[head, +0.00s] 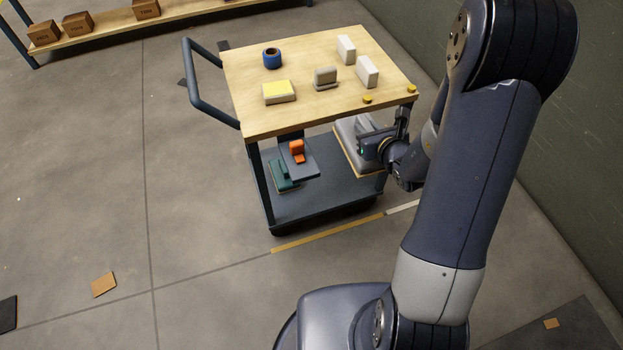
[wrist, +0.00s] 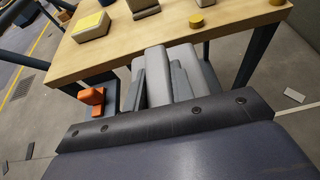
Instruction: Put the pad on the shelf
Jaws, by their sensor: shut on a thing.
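The pad (head: 346,135) is a light grey block with a tan lower edge. My gripper (head: 369,146) is shut on its raised grip, at the right front side of the cart, below the level of the wooden top. In the wrist view the pad (wrist: 203,77) lies beyond my gripper (wrist: 159,88), with its pale grip between the two grey fingers. The cart's dark lower shelf (head: 322,203) is below and to the left of the pad. I cannot tell whether the pad touches the cart.
An orange-handled grey piece (head: 297,151) and a teal piece (head: 283,177) occupy the left of the lower shelf. The wooden top (head: 315,105) overhangs it and carries several small items. A cart leg (head: 382,180) stands close to my gripper.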

